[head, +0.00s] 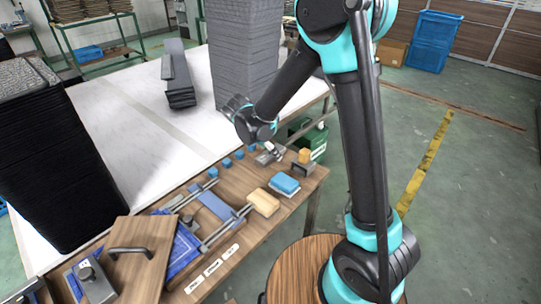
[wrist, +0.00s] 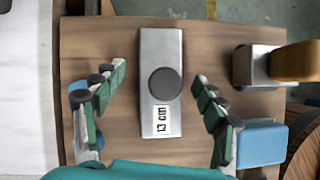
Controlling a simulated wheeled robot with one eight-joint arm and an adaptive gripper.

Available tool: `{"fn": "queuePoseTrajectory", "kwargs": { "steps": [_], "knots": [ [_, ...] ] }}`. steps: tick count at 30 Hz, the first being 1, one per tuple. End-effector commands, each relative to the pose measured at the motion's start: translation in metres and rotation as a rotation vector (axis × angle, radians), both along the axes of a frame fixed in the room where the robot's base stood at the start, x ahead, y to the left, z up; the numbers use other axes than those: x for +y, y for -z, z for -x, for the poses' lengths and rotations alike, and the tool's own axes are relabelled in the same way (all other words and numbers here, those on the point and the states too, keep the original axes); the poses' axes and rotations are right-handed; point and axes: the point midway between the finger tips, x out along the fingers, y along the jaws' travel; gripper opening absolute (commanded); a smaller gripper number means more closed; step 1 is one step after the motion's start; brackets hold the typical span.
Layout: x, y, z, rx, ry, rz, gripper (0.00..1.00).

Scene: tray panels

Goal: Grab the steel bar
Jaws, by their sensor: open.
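The steel bar (wrist: 161,85) is a flat grey metal piece with a dark round knob on top and a white "13 cm" label. In the wrist view it lies lengthwise on the wooden table, between the two fingers of my gripper (wrist: 160,110). The fingers are spread wide, one on each side, with a gap to the bar on both sides. In the head view my gripper (head: 271,149) is over the far end of the table, and the bar (head: 264,158) shows partly beneath it.
Right of the bar are a grey block with an orange-brown piece (wrist: 295,62) and a blue block (wrist: 262,145). Small blue cubes (head: 227,162), a tan block (head: 263,202) and rails lie along the table (head: 225,237). A tall dark stack (head: 240,60) stands behind.

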Motion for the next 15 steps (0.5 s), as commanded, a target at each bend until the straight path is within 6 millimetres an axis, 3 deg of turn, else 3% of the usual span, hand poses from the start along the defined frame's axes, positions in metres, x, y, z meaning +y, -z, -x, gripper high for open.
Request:
{"fn": "queuePoseTrajectory", "kwargs": {
  "steps": [8, 15],
  "knots": [
    [-0.0015, 0.0027, -0.0008, 0.000, 0.000, 0.000, 0.72],
    [-0.0014, 0.0026, -0.0008, 0.000, 0.000, 0.000, 0.42]
  ]
}}
